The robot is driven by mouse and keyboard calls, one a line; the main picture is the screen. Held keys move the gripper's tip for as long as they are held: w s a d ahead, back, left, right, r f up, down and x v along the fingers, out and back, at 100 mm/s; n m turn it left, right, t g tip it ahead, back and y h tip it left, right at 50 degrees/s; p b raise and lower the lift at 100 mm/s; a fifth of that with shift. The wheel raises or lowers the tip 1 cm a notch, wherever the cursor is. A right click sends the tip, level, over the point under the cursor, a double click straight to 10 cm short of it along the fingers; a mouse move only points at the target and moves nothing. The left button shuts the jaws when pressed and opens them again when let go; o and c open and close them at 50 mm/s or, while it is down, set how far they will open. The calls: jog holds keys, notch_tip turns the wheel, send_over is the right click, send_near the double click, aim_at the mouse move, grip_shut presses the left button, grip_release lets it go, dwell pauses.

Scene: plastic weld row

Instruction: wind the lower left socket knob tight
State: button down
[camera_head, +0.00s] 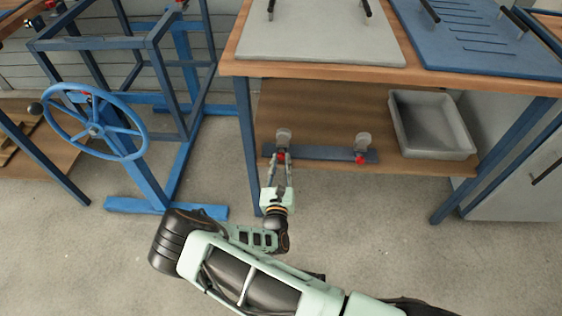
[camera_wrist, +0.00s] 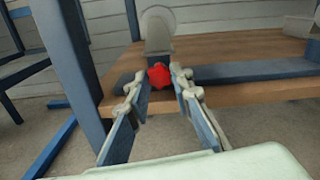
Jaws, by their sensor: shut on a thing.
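The lower left socket knob is a small red knob (camera_head: 281,155) on a blue-grey bar (camera_head: 322,152) along the front edge of the lower wooden shelf. A pale grey socket (camera_head: 284,136) stands just above and behind it. My gripper (camera_head: 281,163) reaches the knob from the front, and its fingers are shut on it. In the wrist view the red knob (camera_wrist: 160,76) sits between the two fingertips, with the round-topped grey socket (camera_wrist: 158,30) behind it. The fingers hide the knob's sides.
A second red knob (camera_head: 360,158) with its socket sits to the right on the same bar. A grey tray (camera_head: 432,125) stands on the shelf's right. A blue table leg (camera_head: 247,145) is close left of my gripper. A blue handwheel (camera_head: 97,130) stands further left. The floor in front is clear.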

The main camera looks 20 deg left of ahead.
jog(key=shift+d+n+p, duration=0.1)
jog(key=shift+n+p, duration=0.9)
jog(key=shift+n, duration=1.9)
jog(key=c, duration=1.7)
grip_release()
